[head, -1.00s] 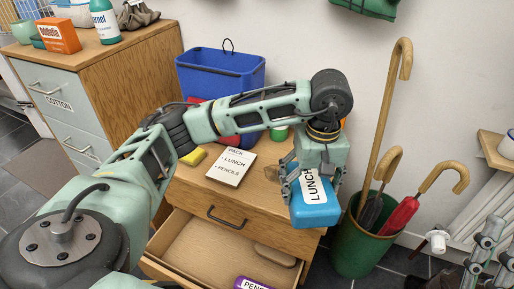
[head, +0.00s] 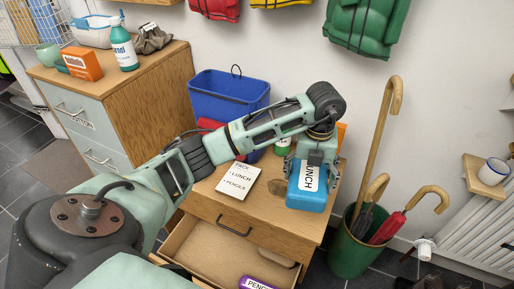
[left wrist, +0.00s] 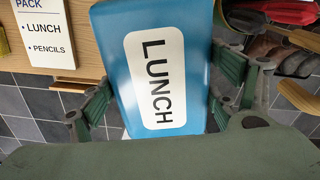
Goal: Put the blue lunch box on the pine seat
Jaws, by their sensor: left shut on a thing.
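The blue lunch box (head: 306,198), with a white LUNCH label, shows in the head view over the right part of the wooden drawer unit's top. My left gripper (head: 312,176) is shut on it from above, a finger on either side. In the left wrist view the lunch box (left wrist: 110,75) fills the middle between the fingers, with wood and floor tiles behind it. The gap under the box cannot be judged. I cannot make out a pine seat in these views. My right gripper is not in view.
The drawer unit (head: 205,207) has an open drawer (head: 205,250) and a PACK note (head: 238,181). A blue bin (head: 225,97) stands behind my arm. A green stand (head: 350,250) with canes and umbrellas is close on the right. A small shelf (head: 484,178) holds a mug.

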